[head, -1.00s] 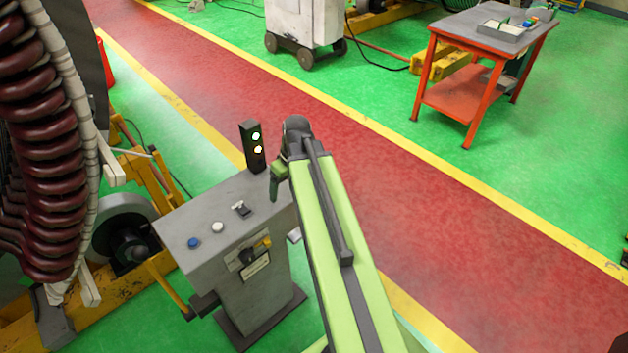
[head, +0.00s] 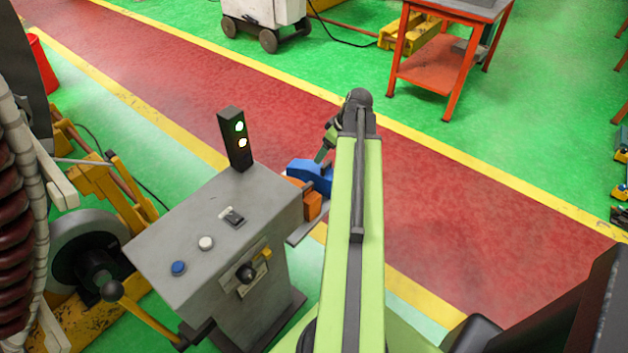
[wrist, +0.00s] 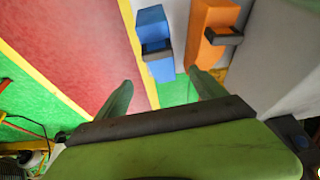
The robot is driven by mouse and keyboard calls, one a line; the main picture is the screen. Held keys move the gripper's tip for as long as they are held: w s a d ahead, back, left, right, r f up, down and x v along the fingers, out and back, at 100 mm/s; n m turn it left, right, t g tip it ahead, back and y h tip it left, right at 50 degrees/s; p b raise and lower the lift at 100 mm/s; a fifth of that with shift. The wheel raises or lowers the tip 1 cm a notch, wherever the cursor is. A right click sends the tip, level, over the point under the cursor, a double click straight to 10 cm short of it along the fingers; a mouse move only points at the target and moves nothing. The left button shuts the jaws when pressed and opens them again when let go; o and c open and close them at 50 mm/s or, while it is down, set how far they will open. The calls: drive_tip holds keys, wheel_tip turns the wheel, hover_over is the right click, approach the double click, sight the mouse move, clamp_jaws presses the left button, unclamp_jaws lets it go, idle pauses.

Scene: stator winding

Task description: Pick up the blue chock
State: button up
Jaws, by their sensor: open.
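The blue chock (head: 308,172) sits beside the grey control console, partly behind my arm in the head view. In the wrist view the blue chock (wrist: 152,22) lies ahead of my gripper (wrist: 163,88), with its dark handle facing me. My gripper (head: 324,153) is open and empty, its two green fingers spread apart. The chock appears between the lines of the fingers, beyond their tips. In the head view the gripper is just above and behind the chock; whether they touch cannot be told.
An orange chock (head: 312,205) with a dark handle sits close beside the blue one, on a pale shelf (head: 303,230) at the side of the console (head: 215,235). A signal light (head: 235,140) stands on the console. The red walkway (head: 440,220) to the right is clear.

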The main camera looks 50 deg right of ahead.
sight(316, 167)
drive_tip(key=b+x, duration=0.3)
drive_tip(key=x, duration=0.1)
drive_tip(key=b+x, duration=0.4)
drive_tip(key=x, duration=0.1)
drive_tip(key=b+x, duration=0.4)
drive_tip(key=x, duration=0.1)
drive_tip(key=shift+s, duration=0.3)
drive_tip(key=shift+r, duration=0.15)
drive_tip(key=shift+c, duration=0.3)
drive_tip(key=c, duration=1.6)
drive_tip(key=shift+o, duration=0.2)
drive_tip(key=r+p, duration=0.5)
drive_tip(key=shift+s+r, duration=0.1)
drive_tip(key=shift+s, duration=0.3)
drive_tip(key=s+r+p, duration=0.5)
drive_tip(key=s+p, duration=0.1)
drive_tip(key=s, duration=0.4)
drive_tip(key=shift+s+d+r, duration=0.4)
drive_tip(key=shift+d, duration=0.1)
